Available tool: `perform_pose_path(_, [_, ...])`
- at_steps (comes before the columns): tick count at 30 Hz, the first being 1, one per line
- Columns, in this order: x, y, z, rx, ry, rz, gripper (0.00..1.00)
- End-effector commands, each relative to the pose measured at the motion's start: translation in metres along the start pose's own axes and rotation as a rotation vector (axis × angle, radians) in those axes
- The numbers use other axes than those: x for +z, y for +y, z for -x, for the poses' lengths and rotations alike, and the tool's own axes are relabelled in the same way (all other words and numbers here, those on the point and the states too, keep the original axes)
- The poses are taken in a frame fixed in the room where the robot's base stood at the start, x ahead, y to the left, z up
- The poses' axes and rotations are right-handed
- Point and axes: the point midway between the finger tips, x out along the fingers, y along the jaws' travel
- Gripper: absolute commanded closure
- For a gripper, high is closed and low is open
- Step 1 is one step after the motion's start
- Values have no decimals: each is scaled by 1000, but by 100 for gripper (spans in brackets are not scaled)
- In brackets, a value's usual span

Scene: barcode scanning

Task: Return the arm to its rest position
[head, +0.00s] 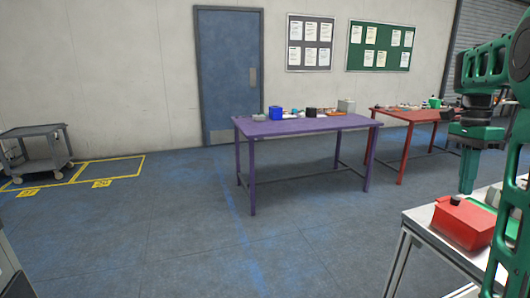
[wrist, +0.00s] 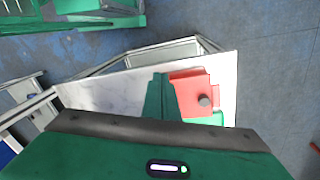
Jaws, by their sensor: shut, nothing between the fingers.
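My green arm stands at the right edge of the head view, partly cut off by the frame. My gripper (head: 467,172) points down at the end of the arm, above the near white-topped table (head: 419,217). Its fingers are together with nothing between them. In the wrist view my gripper (wrist: 157,92) hangs over the same table (wrist: 95,94). A red box with a dark round knob (head: 462,222) lies on that table, below and apart from the gripper. The red box also shows in the wrist view (wrist: 184,95), just right of the fingers.
A purple table (head: 305,124) with small items stands mid-room, and a red table (head: 395,118) stands behind to its right. A grey cart (head: 38,150) is at the far left by yellow floor marking. The blue floor (head: 150,230) between is clear.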

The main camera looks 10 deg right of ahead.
Motion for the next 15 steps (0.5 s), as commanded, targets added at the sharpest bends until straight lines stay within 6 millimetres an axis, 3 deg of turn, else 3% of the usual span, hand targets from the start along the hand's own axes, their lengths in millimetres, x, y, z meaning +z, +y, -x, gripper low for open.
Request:
perform_pose_path(1, [9,17,-6,-10,-5,74,100])
perform_pose_path(8, [48,86,-46,-56,-6,446,100])
perform_pose_path(15, [95,157,-102,-111,12,838,100])
